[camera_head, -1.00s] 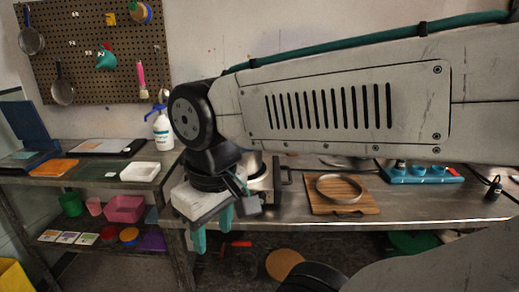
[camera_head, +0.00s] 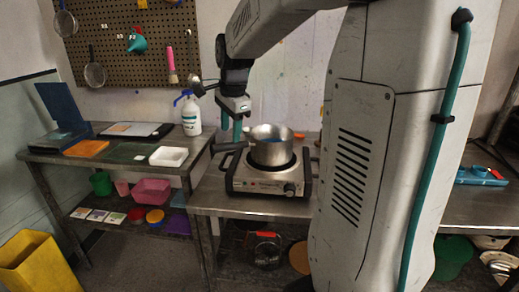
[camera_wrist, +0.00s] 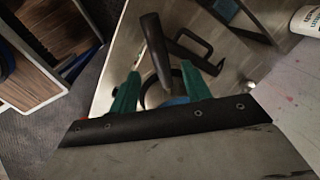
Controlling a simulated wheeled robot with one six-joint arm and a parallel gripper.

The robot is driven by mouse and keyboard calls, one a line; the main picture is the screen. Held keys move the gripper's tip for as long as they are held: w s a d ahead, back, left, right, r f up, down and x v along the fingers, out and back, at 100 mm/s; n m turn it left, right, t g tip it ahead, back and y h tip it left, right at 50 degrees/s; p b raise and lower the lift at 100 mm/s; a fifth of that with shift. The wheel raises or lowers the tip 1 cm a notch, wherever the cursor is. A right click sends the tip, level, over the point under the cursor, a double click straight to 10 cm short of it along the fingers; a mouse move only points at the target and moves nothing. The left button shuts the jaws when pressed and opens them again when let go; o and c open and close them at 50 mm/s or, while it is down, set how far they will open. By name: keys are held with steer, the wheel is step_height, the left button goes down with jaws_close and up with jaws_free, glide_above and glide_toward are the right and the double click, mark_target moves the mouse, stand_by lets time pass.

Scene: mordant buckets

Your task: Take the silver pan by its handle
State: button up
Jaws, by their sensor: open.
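The silver pan (camera_head: 271,150) stands upright on a steel hot plate (camera_head: 268,185) in the head view. Its dark handle (camera_head: 230,147) points left, past the hot plate's edge. My gripper (camera_head: 231,132) points down, left of the pan and just above the handle. Its teal fingers are open. In the wrist view a dark bar, apparently the handle (camera_wrist: 155,50), reaches between the fingers of my gripper (camera_wrist: 160,70). I cannot tell whether they touch it.
A white spray bottle (camera_head: 191,115) stands behind left on the side table, near a white tray (camera_head: 169,156). A pegboard (camera_head: 115,48) hangs on the wall behind. My arm hides much of the right-hand table. A bent black bar (camera_wrist: 208,45) lies close beside the handle.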

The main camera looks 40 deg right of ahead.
mark_target(229, 146)
steer(key=f, duration=0.3)
steer(key=w+f, duration=0.1)
steer(key=f, duration=0.3)
steer(key=shift+w, duration=0.2)
steer(key=shift+r, duration=0.15)
jaws_close()
